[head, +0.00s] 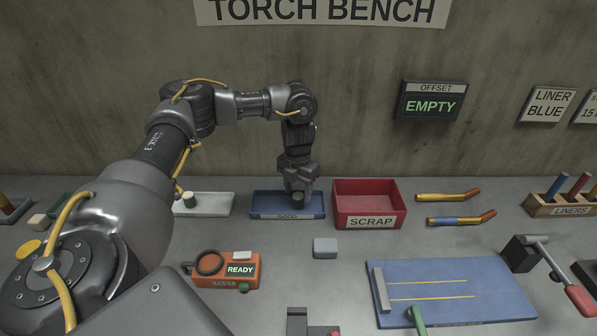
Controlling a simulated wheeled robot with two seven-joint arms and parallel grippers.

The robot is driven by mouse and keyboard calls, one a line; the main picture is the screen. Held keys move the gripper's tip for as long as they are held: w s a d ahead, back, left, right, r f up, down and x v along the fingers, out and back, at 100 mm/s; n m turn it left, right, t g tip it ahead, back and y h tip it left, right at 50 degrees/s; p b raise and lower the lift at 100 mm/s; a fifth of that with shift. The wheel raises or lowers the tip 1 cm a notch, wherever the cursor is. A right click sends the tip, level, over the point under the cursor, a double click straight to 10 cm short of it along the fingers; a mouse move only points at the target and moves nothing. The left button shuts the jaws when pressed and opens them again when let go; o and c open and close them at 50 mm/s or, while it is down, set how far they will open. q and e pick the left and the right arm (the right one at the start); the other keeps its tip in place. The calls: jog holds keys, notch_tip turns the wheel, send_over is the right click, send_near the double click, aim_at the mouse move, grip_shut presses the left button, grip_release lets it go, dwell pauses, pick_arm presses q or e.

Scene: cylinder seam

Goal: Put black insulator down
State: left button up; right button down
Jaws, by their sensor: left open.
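My left gripper (299,194) points straight down over the blue tray labelled GOOD (262,206). Its fingers are open. A small dark cylinder, which looks like the black insulator (298,200), stands in the tray between or just under the fingertips. The fingers partly hide it, and I cannot tell whether they touch it. My right gripper is out of view.
A red SCRAP bin (370,196) stands close to the right of the blue tray. A white tray (213,205) is on the left. A grey block (325,248), an orange READY device (228,269) and a blue mat (440,300) lie nearer. Two torch necks (447,197) lie right of the bin.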

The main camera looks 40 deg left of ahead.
aim_at(298, 195)
pick_arm(q)
notch_tip(298, 195, up, 10)
jog(key=shift+f, duration=0.15)
dwell(0.7)
